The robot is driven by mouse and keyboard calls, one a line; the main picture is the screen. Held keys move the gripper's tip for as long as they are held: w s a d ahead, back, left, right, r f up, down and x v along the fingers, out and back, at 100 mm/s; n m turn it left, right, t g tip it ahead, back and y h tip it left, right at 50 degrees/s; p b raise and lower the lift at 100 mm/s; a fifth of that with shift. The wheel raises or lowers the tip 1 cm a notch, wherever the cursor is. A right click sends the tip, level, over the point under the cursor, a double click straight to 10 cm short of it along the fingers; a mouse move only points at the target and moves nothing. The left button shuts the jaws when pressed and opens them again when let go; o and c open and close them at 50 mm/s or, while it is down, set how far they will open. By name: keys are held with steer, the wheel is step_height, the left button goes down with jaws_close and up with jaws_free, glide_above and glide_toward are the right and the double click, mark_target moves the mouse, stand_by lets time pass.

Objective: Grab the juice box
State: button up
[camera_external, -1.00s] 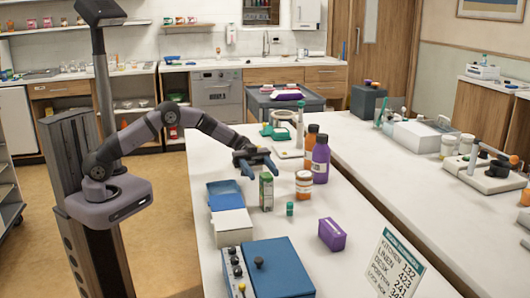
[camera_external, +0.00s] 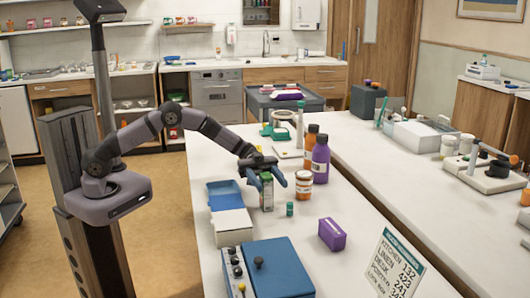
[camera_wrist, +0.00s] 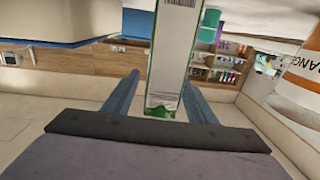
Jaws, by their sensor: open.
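The juice box, a slim green and white carton (camera_external: 267,197), stands upright on the white counter. My gripper (camera_external: 270,183) is at its upper part, open, with one blue finger on each side of it in the outside view. In the wrist view the carton (camera_wrist: 170,60) shows its pale face and green edges between the two spread fingers (camera_wrist: 161,80). A gap shows at least on the left finger's side; whether the right finger touches the carton I cannot tell. The fingers hide part of the carton in the outside view.
A small teal vial (camera_external: 290,209) is in front. An open blue and white box (camera_external: 229,211) is left; a purple box (camera_external: 332,234) lies front right.

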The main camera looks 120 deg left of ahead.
steer(key=shift+w+d, duration=0.1)
jaws_close()
step_height(320, 180, up, 10)
stand_by(0.8)
